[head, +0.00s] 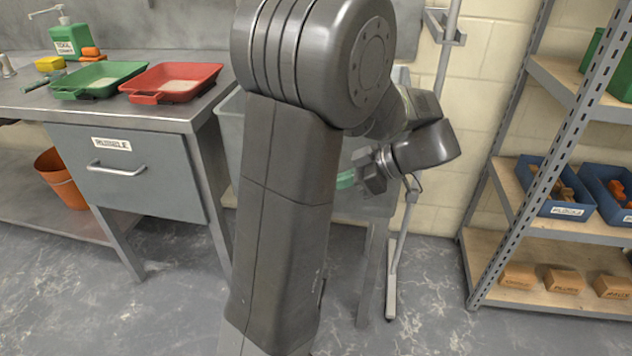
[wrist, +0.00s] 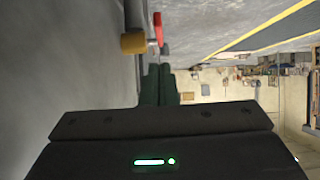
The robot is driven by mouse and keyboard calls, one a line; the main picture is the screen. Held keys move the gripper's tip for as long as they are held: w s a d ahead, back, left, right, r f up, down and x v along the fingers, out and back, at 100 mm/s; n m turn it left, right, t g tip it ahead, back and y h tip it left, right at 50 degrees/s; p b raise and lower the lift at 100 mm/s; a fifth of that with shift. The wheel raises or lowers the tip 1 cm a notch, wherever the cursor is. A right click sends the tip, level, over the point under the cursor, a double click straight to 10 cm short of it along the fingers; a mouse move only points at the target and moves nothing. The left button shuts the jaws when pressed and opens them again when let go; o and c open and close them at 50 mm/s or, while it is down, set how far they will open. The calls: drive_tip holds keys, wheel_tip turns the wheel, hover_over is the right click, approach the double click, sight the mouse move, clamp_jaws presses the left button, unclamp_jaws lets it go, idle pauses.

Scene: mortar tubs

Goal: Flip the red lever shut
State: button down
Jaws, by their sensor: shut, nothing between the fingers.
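The red lever (wrist: 158,28) shows near the top of the wrist view, beside a brass-coloured fitting (wrist: 133,43) on a grey pipe or edge. The lever stands lengthwise up and down in that picture. My gripper (wrist: 160,72) is shut and empty, its dark fingers just below the lever and fitting in that view. I cannot tell whether the fingertips touch the lever. In the head view my gripper (head: 368,172) is partly seen by a grey tub or stand behind my arm. The lever is not visible there; my arm covers much of that area.
A steel bench (head: 140,112) at left bears a green tray (head: 75,92) and a red tray (head: 148,98). An orange bucket (head: 62,180) is under it. A shelf rack (head: 518,160) at right holds blue bins (head: 548,208). Floor between rack and stand is clear.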

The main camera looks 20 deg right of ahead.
drive_tip(key=shift+s+d+r, duration=0.25)
drive_tip(key=shift+s+d, duration=0.3)
drive_tip(key=shift+d, duration=0.3)
